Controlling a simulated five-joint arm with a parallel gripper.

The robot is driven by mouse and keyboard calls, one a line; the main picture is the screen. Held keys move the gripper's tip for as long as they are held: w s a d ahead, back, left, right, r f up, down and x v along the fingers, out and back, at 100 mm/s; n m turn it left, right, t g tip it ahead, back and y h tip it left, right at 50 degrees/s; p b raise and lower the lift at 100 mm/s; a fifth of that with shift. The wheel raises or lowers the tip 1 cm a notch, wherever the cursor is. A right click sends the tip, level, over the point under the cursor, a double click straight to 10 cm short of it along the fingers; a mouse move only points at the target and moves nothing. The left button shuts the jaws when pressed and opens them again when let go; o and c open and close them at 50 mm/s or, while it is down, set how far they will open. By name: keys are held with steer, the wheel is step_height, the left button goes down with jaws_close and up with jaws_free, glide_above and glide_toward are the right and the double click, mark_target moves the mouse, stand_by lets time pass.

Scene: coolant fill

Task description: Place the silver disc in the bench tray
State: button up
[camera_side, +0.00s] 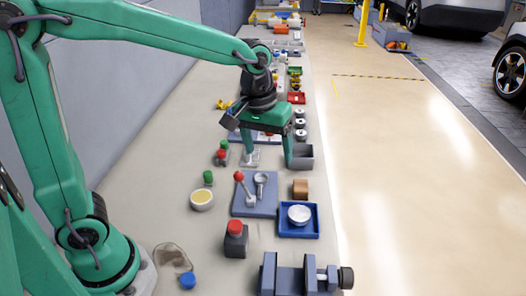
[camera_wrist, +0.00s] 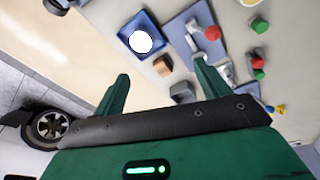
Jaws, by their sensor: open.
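A round silver-white disc (camera_side: 299,214) lies inside a square blue tray (camera_side: 286,234) on the bench. The wrist view shows the disc (camera_wrist: 141,41) as a bright white circle, with the tray's blue rim (camera_wrist: 124,34) around it. My gripper (camera_side: 268,158) is open, pointing down over the bench farther back than the blue tray. Its fingers are apart from the disc and hold nothing visible. In the wrist view the two fingers (camera_wrist: 160,72) are spread wide, with the disc beyond them at upper left. Whether the fingertips touch the bench cannot be told.
A grey open box (camera_side: 302,160) stands close to my right finger. A brown block (camera_side: 300,188) lies between it and the blue tray. A blue-grey plate (camera_side: 254,207) bears a red-knobbed lever. A vise (camera_side: 300,276) stands in front. Several small parts crowd the bench behind.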

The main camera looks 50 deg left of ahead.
steer(key=s+a+r+m+t, duration=0.1)
steer(key=s+a+m+t, duration=0.1)
steer(key=s, duration=0.5)
steer(key=s+a+r+m+t, duration=0.1)
steer(key=s+a+r+m, duration=0.1)
steer(key=s+a, duration=0.3)
steer(key=shift+s+m+t, duration=0.3)
steer(key=shift+s+t, duration=0.1)
steer(key=shift+s, duration=1.25)
